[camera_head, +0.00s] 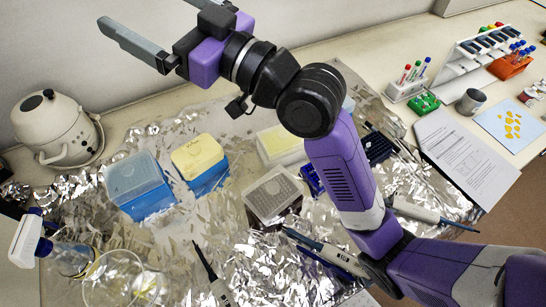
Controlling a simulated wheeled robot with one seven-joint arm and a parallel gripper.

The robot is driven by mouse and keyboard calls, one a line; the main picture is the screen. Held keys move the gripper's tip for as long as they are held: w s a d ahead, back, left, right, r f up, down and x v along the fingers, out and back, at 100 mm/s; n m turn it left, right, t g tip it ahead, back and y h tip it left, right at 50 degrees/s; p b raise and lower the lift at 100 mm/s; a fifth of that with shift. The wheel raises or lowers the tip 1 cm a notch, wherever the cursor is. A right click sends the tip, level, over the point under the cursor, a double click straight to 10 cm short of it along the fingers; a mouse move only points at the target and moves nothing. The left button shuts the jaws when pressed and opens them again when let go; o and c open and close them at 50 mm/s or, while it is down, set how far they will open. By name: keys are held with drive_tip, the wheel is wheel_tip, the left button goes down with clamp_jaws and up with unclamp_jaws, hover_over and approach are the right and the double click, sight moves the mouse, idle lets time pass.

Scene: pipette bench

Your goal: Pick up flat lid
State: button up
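I cannot tell for sure which thing is the flat lid; no separate lid lies clearly apart from the boxes. A blue box with a greyish, see-through top (133,174) stands on the foil at left. Beside it is a blue box with a pale yellow top (197,156). A dark box with a clear, greyish top (272,192) stands nearer the middle, and another pale yellow-topped box (281,145) is partly hidden behind my arm. My gripper (147,14) is raised at the upper left, well away from the boxes, its fingers apart with nothing between them.
Crumpled foil covers much of the bench. A white rounded appliance (55,128) stands at left, a spray bottle (60,252) and glass vessel (115,280) at lower left. Pipettes (212,274) lie in front. Tube racks (405,86) and papers (462,155) are at right.

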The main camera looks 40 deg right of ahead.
drive_tip(key=a+f+n+g+y, duration=0.1)
drive_tip(key=a+f+n+g, duration=0.25)
drive_tip(key=n+g, duration=0.25)
drive_tip(key=n+g+h, duration=0.7)
drive_tip(key=g+h, duration=0.1)
drive_tip(key=g, duration=0.5)
hover_over(273, 187)
drive_tip(key=d, duration=0.1)
drive_tip(key=f, duration=2.2)
drive_tip(key=shift+w+p, duration=0.3)
drive_tip(key=shift+w, duration=0.1)
drive_tip(key=shift+s+d, duration=0.2)
drive_tip(key=shift+d, duration=0.15)
wheel_tip(273, 187, down, 2)
drive_tip(key=shift+a+f, duration=0.15)
drive_tip(key=shift+s+a+f+p, duration=0.1)
drive_tip(key=shift+a+f+p, duration=0.15)
drive_tip(key=shift+f, duration=0.65)
drive_tip(key=shift+s+a+f+p, duration=0.15)
drive_tip(key=shift+f+p, duration=0.15)
drive_tip(key=shift+f, duration=0.6)
drive_tip(key=shift+w+a+f+p, duration=0.1)
drive_tip(key=shift+a+f+p, duration=0.15)
drive_tip(key=shift+f, duration=0.65)
drive_tip(key=c, duration=1.5)
drive_tip(key=shift+r, duration=0.15)
